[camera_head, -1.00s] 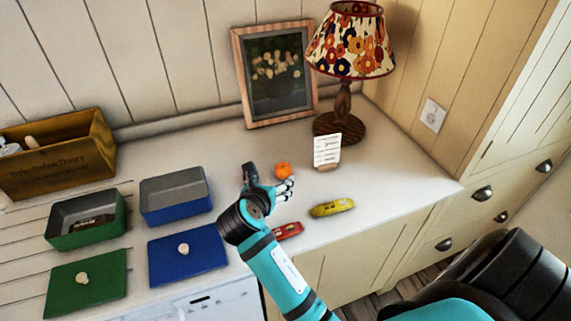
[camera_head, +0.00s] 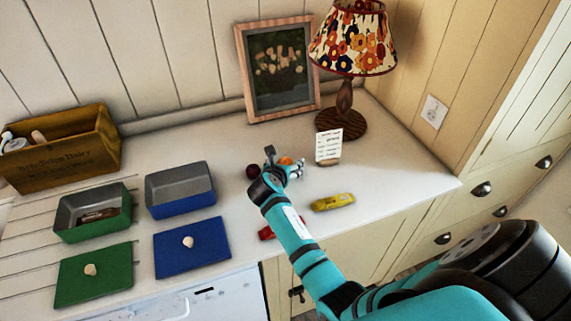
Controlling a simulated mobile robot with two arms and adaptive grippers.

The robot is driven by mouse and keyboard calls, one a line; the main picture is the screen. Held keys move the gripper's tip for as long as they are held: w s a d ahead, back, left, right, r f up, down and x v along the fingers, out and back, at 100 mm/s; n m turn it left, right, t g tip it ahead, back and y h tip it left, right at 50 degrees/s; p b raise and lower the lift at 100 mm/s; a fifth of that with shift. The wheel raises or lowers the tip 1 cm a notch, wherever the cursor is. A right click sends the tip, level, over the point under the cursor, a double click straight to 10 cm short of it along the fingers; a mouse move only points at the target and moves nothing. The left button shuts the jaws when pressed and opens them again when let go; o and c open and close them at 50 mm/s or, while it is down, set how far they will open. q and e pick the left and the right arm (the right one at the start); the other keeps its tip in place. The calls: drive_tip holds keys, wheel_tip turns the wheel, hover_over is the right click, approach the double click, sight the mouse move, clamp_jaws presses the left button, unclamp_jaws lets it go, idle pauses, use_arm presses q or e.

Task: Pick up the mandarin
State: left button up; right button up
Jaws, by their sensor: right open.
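The orange mandarin (camera_head: 286,160) sits on the white counter in the head view, left of the small card. My right gripper (camera_head: 283,166) is open and around or right beside the mandarin, with its fingers hiding part of the fruit. I cannot tell whether the fingers touch it. My left gripper is not in view.
A dark red round fruit (camera_head: 253,171) lies just left of my gripper. A yellow packet (camera_head: 333,202) and a partly hidden red one (camera_head: 266,233) lie nearer. A card (camera_head: 328,146), lamp (camera_head: 343,112) and picture frame (camera_head: 247,75) stand behind. Green (camera_head: 120,225) and blue (camera_head: 205,200) boxes are left.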

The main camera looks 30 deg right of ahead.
drive_tip(key=shift+w+d+f, duration=0.15)
drive_tip(key=shift+c, duration=0.7)
drive_tip(key=c, duration=1.1)
